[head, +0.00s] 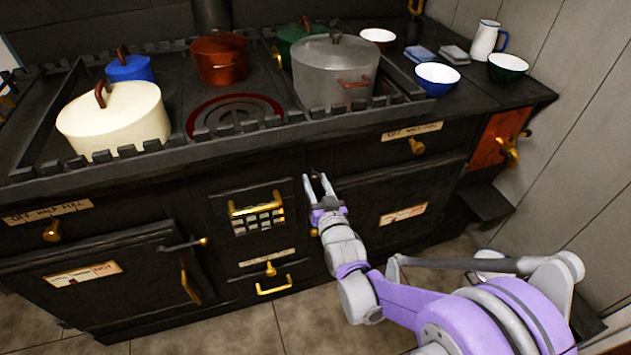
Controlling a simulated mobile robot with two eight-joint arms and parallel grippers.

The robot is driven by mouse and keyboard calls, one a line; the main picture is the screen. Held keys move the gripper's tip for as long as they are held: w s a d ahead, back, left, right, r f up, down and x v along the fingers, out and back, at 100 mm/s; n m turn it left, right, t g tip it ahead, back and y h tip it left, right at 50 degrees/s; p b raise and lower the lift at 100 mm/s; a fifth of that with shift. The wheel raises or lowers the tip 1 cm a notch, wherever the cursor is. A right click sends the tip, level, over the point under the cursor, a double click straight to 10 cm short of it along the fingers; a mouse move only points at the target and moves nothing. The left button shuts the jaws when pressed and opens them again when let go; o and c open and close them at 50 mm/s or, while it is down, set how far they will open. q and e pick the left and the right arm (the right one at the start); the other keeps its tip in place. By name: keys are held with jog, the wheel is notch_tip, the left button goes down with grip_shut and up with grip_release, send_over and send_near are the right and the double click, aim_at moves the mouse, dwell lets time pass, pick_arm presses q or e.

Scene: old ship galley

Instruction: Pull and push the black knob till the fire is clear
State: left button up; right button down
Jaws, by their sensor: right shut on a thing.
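The black stove (160,195) fills the middle of the head view. My right gripper (315,178) is at its front, right of the fire grate, with its fingers pointing at the stove. It is shut on a small dark thing between the fingertips, which I take to be the black knob (316,173); the fingers and the dark stove front hide most of it. The grate (257,212) has a brass rail above it and pale bars; I cannot tell how the fire behind it burns. My left gripper is not in view.
Pots stand on the stove top, among them a cream pot (115,118), a red pot (220,58) and a grey pot (335,68). Bowls (437,78) and a white jug (487,40) stand at the right. Brass handles (274,286) stick out below. Tiled floor is clear in front.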

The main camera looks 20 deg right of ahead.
jog(key=s, duration=0.6)
jog(key=shift+s+d, duration=0.15)
jog(key=shift+c, duration=2.1)
grip_release()
jog(key=s+p, duration=0.1)
jog(key=s, duration=0.9)
jog(key=shift+s, duration=0.4)
jog(key=shift+c, duration=0.3)
